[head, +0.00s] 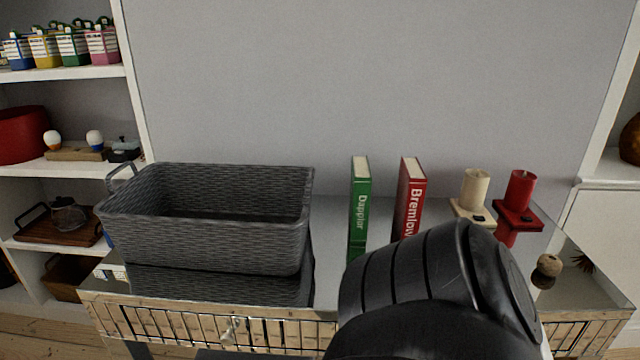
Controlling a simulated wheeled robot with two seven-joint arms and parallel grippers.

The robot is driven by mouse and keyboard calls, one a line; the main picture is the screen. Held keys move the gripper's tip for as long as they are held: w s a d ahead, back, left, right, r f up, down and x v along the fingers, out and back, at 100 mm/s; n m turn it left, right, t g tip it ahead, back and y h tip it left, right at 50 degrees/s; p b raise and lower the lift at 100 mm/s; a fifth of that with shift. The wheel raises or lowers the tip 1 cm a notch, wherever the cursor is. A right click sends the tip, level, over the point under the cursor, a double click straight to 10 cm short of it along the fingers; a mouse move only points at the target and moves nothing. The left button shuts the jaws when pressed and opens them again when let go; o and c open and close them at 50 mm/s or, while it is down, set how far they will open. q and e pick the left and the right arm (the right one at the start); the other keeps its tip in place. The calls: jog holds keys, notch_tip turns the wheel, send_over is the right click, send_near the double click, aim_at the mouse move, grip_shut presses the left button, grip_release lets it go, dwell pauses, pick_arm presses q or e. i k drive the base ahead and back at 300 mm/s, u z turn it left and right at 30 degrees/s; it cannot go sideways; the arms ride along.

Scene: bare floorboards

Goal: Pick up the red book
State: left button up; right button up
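The red book (410,195) stands upright on the glossy tabletop (334,290), its spine facing me with white lettering. Its lower part is hidden behind my dark arm, which fills the lower right of the head view. A green book (359,205) stands upright to its left, with a gap between them. Neither gripper's fingers show in this view, so I cannot see where they are relative to the red book.
A grey woven basket (210,235) stands on the table's left. A cream candle (475,189) and a red candle (521,190) stand on holders to the right. A small round object (549,265) sits near the right end. White shelves (75,168) stand at left.

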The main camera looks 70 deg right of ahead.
aim_at(411, 187)
jog(key=i, duration=0.7)
jog(key=z, duration=3.6)
